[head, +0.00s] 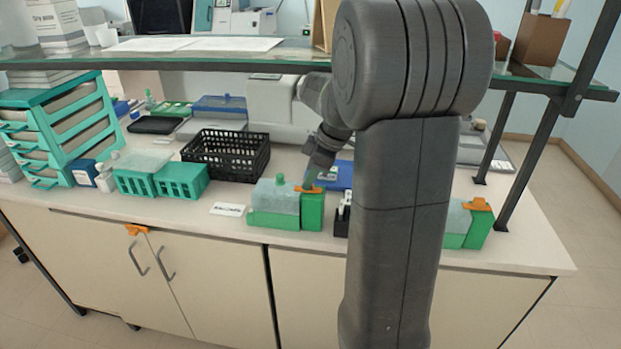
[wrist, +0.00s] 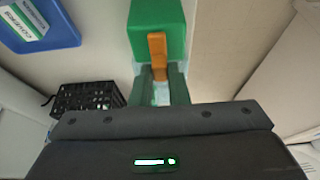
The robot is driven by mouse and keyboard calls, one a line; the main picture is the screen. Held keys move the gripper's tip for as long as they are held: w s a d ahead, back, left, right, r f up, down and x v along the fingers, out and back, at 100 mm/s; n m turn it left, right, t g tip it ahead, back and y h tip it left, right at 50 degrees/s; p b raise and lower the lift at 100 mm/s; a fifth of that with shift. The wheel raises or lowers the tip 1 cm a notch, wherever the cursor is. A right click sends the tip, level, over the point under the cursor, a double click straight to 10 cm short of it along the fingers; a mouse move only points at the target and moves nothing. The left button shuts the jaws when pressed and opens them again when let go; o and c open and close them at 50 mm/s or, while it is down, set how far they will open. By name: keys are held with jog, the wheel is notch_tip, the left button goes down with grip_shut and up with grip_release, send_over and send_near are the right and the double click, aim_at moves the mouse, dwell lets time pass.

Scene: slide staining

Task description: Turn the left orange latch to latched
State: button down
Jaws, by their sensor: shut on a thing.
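The left orange latch (head: 307,189) sits on top of a green block (head: 312,212) at the right end of a green-based, grey-topped container (head: 273,204). My gripper (head: 311,178) reaches down to this latch from behind. In the wrist view, the orange latch (wrist: 157,45) lies along the green block (wrist: 168,14), and its near end is between the two fingers of my gripper (wrist: 159,85). The fingers are shut on it. The latch's exact turn is hard to judge. A second orange latch (head: 478,204) sits on another green block at the right.
A black basket (head: 228,154) stands behind left, with teal racks (head: 180,180) further left. A blue tray (head: 337,176) lies behind the latch. A glass shelf (head: 200,56) spans above the bench. A white label card (head: 228,209) lies left of the container. My arm hides the bench's middle.

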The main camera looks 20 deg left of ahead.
dwell(0.4)
jog(key=c, duration=1.4)
grip_release()
jog(key=shift+r, duration=0.1)
